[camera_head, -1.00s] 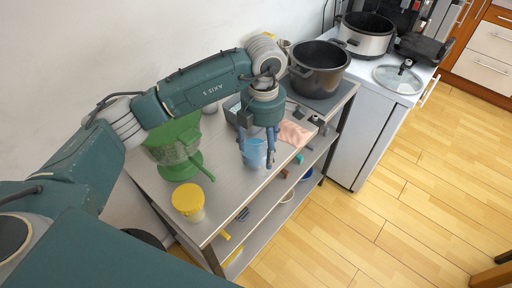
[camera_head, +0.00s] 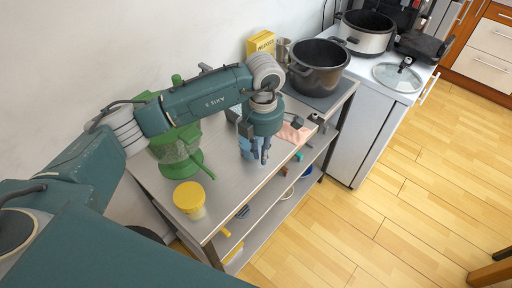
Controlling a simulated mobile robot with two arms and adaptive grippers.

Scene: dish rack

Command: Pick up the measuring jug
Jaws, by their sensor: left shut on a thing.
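The measuring jug (camera_head: 246,151) is a small light-blue see-through vessel near the front edge of the metal table. My left gripper (camera_head: 258,158) points down over it and is shut on it. The fingers and the gripper body cover much of the jug. I cannot tell whether its base touches the table top. My right gripper does not show.
The metal table (camera_head: 223,185) holds a green juicer-like appliance (camera_head: 180,150), a yellow-lidded container (camera_head: 189,198), a pink cloth (camera_head: 294,133) and a dark pot (camera_head: 318,66). A yellow box (camera_head: 261,43) stands behind. The wooden floor (camera_head: 370,220) at right is mostly clear.

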